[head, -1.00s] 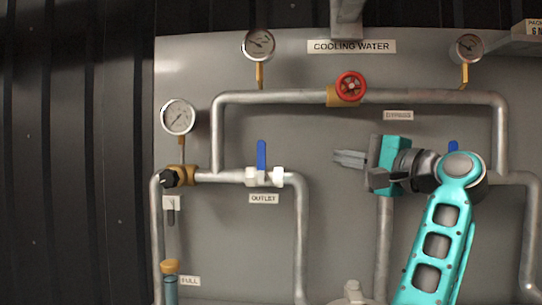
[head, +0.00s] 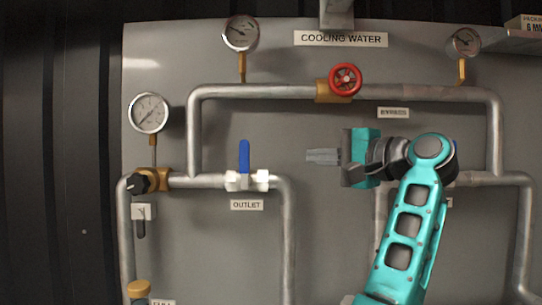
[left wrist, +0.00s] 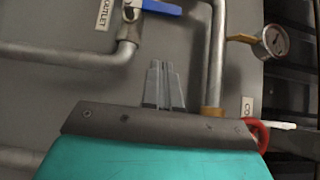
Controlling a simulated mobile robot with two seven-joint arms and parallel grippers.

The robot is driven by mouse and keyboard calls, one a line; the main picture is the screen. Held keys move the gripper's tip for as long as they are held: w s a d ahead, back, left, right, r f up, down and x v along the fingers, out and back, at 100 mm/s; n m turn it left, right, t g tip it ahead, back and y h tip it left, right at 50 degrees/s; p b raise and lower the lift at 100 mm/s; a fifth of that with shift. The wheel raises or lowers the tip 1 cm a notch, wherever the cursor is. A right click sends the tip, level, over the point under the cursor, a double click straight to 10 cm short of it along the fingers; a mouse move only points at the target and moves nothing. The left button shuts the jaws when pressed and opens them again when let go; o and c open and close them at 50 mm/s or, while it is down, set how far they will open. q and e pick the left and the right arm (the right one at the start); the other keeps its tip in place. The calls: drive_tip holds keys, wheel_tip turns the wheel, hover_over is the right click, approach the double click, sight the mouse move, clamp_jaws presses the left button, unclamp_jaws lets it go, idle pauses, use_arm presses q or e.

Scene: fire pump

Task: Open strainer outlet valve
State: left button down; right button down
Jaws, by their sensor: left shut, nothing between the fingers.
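The outlet valve has a white body (head: 236,181) on a grey pipe and a blue lever (head: 244,157). The lever stands upright, across the horizontal pipe, above the OUTLET label (head: 247,205). In the left wrist view the blue lever (left wrist: 158,7) and label (left wrist: 103,14) show at the top edge, partly cut off. My left gripper (head: 318,156) is to the right of the lever, at about its height, fingers pointing left toward it. Its fingers are shut and empty, apart from the lever; they also show in the left wrist view (left wrist: 164,75). My right gripper is not in view.
A red handwheel (head: 345,79) sits on the upper pipe above my gripper. Gauges stand at left (head: 149,113), top (head: 241,34) and right (head: 464,42). A vertical pipe (head: 289,240) drops below the outlet valve. The panel between lever and fingertips is clear.

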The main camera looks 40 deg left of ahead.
use_arm(q)
approach(244, 164)
drive_tip(key=w+a+r, duration=0.2)
drive_tip(key=w+a, duration=0.1)
drive_tip(key=w, duration=0.2)
drive_tip(key=s+a, duration=0.2)
drive_tip(key=a, duration=0.1)
drive_tip(key=shift+s, duration=0.25)
drive_tip(key=shift+a+r, duration=0.1)
